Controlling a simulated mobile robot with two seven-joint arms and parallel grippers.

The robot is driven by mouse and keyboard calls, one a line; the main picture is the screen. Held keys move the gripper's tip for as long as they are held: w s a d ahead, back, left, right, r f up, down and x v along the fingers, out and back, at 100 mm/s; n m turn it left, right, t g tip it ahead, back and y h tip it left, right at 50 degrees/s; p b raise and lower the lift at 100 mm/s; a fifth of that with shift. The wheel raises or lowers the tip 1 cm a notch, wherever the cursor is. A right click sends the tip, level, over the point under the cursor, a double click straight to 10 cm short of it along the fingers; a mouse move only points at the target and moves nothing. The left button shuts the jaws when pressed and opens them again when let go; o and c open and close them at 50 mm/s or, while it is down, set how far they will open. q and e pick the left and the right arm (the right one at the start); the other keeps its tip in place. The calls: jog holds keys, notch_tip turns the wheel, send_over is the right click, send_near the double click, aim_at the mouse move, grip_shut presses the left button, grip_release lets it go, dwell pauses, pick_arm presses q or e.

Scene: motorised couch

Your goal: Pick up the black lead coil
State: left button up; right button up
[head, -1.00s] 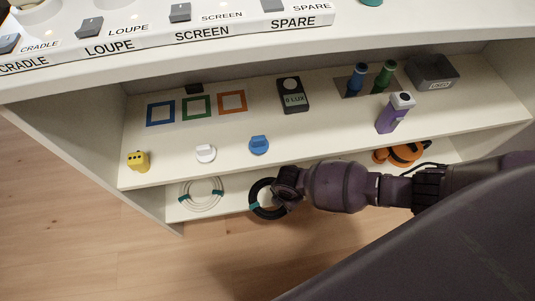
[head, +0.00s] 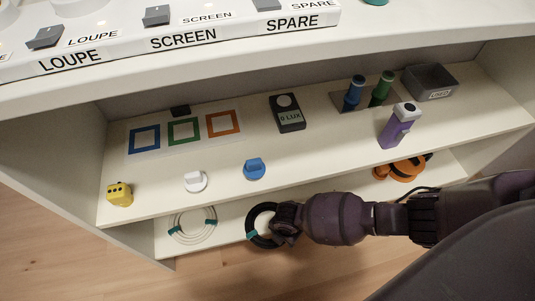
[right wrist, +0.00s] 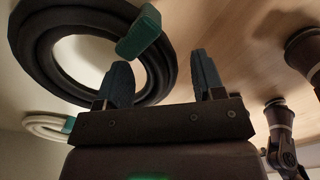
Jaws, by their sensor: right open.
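The black lead coil (head: 257,238) lies on the lower shelf, a dark ring with teal ties. My right gripper (head: 284,222) reaches in from the right in the head view and covers the coil's right part. In the right wrist view the coil (right wrist: 38,48) fills the upper left, with a teal tie (right wrist: 139,32) near the fingers. My right gripper (right wrist: 165,75) is open, with its left fingertip over or against the coil's rim and its right fingertip clear of it. I cannot tell whether they touch. My left gripper is not in view.
A white coil (head: 192,240) lies left of the black one on the lower shelf; an orange coil (head: 405,170) lies to the right. The upper shelf holds a yellow block (head: 119,194), white knob (head: 195,181), blue knob (head: 254,168), lux meter (head: 287,113) and purple device (head: 398,128).

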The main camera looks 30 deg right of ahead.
jog(key=shift+w, duration=0.15)
jog(key=c, duration=1.1)
